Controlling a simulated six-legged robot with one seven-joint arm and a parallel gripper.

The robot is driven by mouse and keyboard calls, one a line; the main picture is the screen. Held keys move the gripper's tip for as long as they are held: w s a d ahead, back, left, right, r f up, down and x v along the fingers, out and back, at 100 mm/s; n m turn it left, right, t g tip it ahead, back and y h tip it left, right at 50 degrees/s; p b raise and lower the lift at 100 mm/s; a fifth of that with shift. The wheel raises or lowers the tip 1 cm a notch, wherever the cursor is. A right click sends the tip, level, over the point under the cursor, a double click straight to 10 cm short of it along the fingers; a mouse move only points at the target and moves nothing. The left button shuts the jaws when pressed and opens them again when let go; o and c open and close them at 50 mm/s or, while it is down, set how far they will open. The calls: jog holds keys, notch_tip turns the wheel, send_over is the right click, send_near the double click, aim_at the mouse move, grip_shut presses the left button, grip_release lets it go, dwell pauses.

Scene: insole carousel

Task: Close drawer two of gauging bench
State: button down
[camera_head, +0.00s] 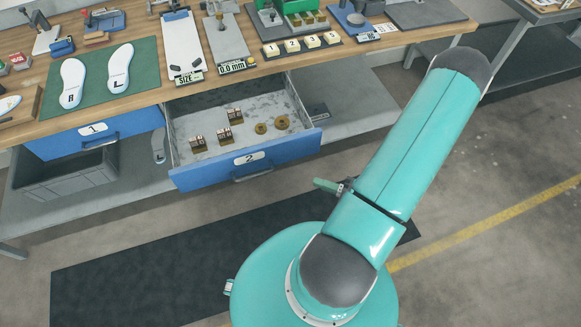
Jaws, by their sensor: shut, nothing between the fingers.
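Drawer two (210,176) of the gauging bench (140,82) is pulled well out. Its blue front carries a white label marked 2 and a dark handle (253,175) below it. Inside the grey tray are several small brass-and-dark blocks (197,143) and a few round brass pieces (281,122). My gripper (318,184) shows only in part, as a slim green tip poking out left from behind my arm.
Drawer one (100,131) is at the left, above a grey crate (65,172) on the lower shelf (140,190). Insoles and gauges stand on the benchtop. A dark mat (150,265) lies on the open floor in front.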

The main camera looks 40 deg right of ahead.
aim_at(261, 103)
jog(key=shift+m+h, duration=0.3)
jog(key=shift+m, duration=0.2)
jog(key=x, duration=0.4)
jog(key=d+x, duration=0.1)
jog(key=x, duration=0.2)
jog(key=w+d+x, duration=0.1)
jog(key=x, duration=0.3)
jog(key=shift+w+f, duration=0.3)
jog(key=shift+w+d, duration=0.15)
jog(key=shift+w, duration=0.4)
jog(key=w+d, duration=0.3)
jog(key=w, duration=0.5)
jog(key=w+d, duration=0.2)
jog(key=w, duration=0.7)
jog(key=w+d, duration=0.3)
jog(key=w, duration=0.6)
jog(key=shift+d, duration=0.3)
jog(key=shift+w+d+r, duration=0.1)
jog(key=shift+w+d, duration=0.15)
jog(key=shift+w, duration=0.7)
jog(key=shift+a, duration=0.1)
